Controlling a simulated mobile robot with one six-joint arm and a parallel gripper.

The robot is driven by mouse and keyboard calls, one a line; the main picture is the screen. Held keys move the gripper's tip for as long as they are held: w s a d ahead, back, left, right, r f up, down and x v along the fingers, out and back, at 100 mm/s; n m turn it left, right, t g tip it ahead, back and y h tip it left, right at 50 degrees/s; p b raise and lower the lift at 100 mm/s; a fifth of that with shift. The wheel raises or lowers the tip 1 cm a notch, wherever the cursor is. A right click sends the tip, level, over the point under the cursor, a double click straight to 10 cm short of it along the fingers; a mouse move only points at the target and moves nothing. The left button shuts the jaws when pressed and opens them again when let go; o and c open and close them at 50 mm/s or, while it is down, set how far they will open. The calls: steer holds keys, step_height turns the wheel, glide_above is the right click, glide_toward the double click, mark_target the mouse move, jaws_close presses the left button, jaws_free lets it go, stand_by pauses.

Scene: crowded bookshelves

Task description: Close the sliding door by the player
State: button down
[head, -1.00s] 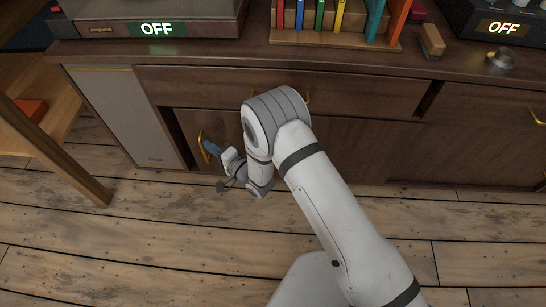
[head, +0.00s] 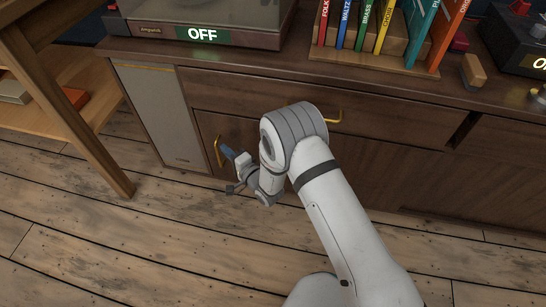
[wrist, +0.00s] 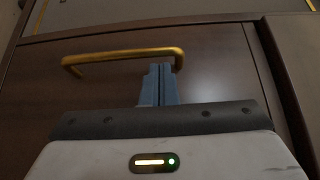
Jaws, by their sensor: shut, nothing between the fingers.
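The sliding door (head: 207,127) is a dark wood panel low in the cabinet, just right of a grey speaker-like panel. It has an upright brass handle (head: 218,151). In the wrist view the door (wrist: 215,75) fills the middle and its handle (wrist: 110,57) lies crosswise. My gripper (head: 227,152) is shut and empty. Its blue fingertips (wrist: 160,72) are beside the handle, near one end; whether they touch it I cannot tell. The record player (head: 210,22) stands on the cabinet top, above the panel. My arm hides the door's right part in the head view.
The grey panel (head: 158,110) borders the door on the left. A drawer (head: 235,92) runs above it. A wooden table leg (head: 95,130) stands at the left. Books (head: 385,25) and a wooden block (head: 473,72) sit on the cabinet top. The plank floor (head: 150,240) in front is clear.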

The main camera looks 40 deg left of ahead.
steer(key=d+p, duration=0.3)
steer(key=d, duration=0.9)
steer(key=shift+s+d+p, duration=0.3)
steer(key=shift+s+d, duration=0.1)
steer(key=shift+s, duration=0.05)
steer(key=shift+f, duration=0.15)
